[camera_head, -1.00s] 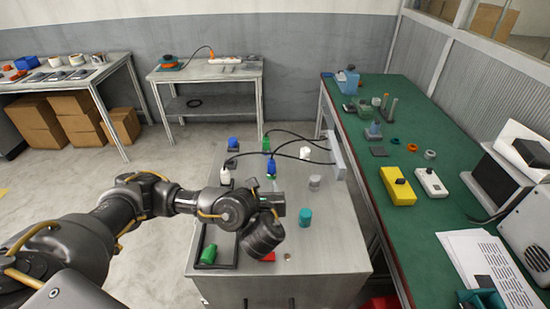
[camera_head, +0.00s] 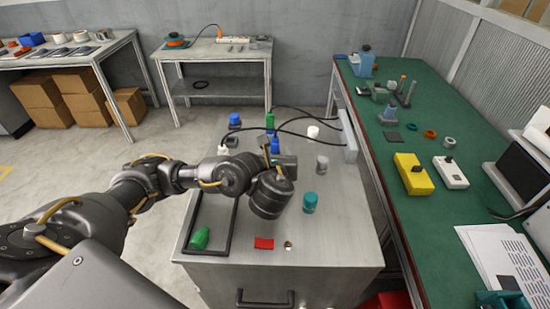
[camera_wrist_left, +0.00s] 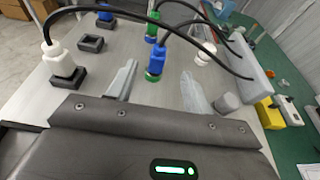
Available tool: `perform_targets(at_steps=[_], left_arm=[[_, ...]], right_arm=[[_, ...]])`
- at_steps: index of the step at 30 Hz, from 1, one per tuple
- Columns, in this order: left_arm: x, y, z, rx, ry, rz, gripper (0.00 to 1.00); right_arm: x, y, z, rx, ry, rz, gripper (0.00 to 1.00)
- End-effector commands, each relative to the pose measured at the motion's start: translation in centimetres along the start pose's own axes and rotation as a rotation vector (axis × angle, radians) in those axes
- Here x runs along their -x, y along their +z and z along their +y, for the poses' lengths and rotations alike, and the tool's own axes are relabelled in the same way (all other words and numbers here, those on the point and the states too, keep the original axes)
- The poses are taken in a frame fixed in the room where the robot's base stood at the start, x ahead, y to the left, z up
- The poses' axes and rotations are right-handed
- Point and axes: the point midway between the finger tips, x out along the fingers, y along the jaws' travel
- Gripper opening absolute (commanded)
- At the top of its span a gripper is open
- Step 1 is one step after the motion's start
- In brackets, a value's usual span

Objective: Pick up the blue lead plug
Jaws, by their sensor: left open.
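The blue lead plug (camera_head: 275,146) stands on the grey cabinet top with a black cable from its top. In the left wrist view the blue plug (camera_wrist_left: 156,59) is upright with a green part at its foot. My left gripper (camera_wrist_left: 159,70) is open, its two pale fingers pointing at the plug, one on each side in the picture. Nothing is held. Whether the tips reach past the plug is hard to tell. In the head view the left gripper (camera_head: 278,156) partly covers the plug's lower part. My right gripper is not in view.
A white plug (camera_wrist_left: 62,62) in a dark socket, a green plug (camera_head: 270,121), another white plug (camera_head: 313,131) and a grey cylinder (camera_head: 322,163) stand around it. Black cables run to a grey block (camera_head: 348,137). A teal cylinder (camera_head: 310,202) and red piece (camera_head: 264,243) lie nearer.

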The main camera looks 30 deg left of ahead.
Motion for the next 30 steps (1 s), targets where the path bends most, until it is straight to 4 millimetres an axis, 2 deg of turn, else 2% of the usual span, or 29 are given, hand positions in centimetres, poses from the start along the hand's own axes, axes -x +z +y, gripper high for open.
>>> perform_targets(at_steps=[1,2,4,7,16,24,30], left_arm=[[-0.5,-0.8,0.1,0.004,-0.001,-0.001,0.51],[-0.6,-0.8,0.1,0.003,-0.001,-0.002,0.51],[-1.5,0.1,0.2,-0.002,0.002,-0.006,0.51],[-2.6,0.1,0.1,-0.003,0.0,-0.005,0.51],[-3.6,0.0,0.1,-0.002,-0.001,-0.003,0.51],[-7.3,-0.7,0.0,-0.002,-0.001,-0.006,0.51],[-8.4,-0.6,0.1,-0.001,-0.002,-0.003,0.51]], right_arm=[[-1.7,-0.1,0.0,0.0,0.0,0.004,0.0],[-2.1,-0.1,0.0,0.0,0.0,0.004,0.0],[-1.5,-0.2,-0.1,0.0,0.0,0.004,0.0],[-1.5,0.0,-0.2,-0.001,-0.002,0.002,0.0],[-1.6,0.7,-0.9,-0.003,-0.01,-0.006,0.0],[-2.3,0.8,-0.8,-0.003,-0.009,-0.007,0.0],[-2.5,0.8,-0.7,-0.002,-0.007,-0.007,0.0]])
